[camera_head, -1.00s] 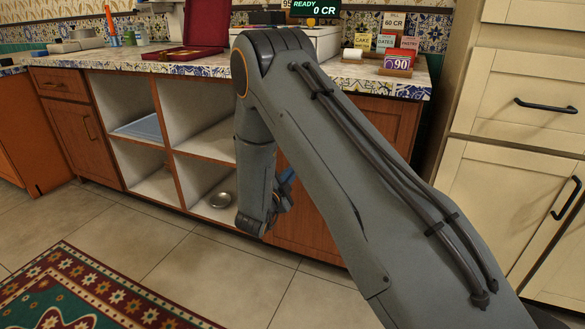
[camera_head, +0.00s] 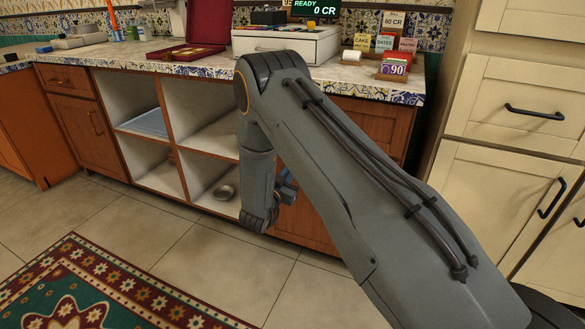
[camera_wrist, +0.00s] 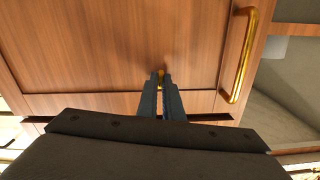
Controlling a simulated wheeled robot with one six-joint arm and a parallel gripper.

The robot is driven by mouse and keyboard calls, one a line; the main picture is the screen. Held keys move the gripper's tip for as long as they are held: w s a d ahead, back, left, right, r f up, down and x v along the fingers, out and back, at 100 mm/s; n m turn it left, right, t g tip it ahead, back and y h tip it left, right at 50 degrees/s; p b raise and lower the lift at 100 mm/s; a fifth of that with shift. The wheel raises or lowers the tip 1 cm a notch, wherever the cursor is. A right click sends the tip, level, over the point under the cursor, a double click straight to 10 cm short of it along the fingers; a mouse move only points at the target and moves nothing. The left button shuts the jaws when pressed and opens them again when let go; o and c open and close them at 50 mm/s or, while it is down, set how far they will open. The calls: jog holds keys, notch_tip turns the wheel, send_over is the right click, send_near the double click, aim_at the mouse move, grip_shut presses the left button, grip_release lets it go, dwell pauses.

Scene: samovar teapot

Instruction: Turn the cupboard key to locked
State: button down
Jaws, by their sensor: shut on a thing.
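The cupboard key (camera_wrist: 161,76) is a small brass piece on the wooden cupboard door (camera_wrist: 110,45), and it shows in the wrist view between my fingertips. My gripper (camera_wrist: 160,82) is shut on the key, with both fingers pointing at the door. Most of the key is hidden by the fingers, so its turn angle cannot be told. In the head view my gripper (camera_head: 287,190) is partly hidden behind my arm, close to the front of the reddish wooden cupboard (camera_head: 312,212).
A brass handle (camera_wrist: 238,55) stands out right of the key. Open white shelves, one with a metal bowl (camera_head: 224,192), lie left of my gripper. The counter above holds a red open case (camera_head: 187,52) and a card rack (camera_head: 394,68). A patterned rug (camera_head: 110,285) lies on the floor.

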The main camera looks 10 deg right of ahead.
jog(key=shift+n+p, duration=0.3)
jog(key=shift+n, duration=0.6)
jog(key=shift+d, duration=0.1)
jog(key=c, duration=1.9)
grip_release()
jog(key=p+v, duration=0.1)
jog(key=v, duration=0.7)
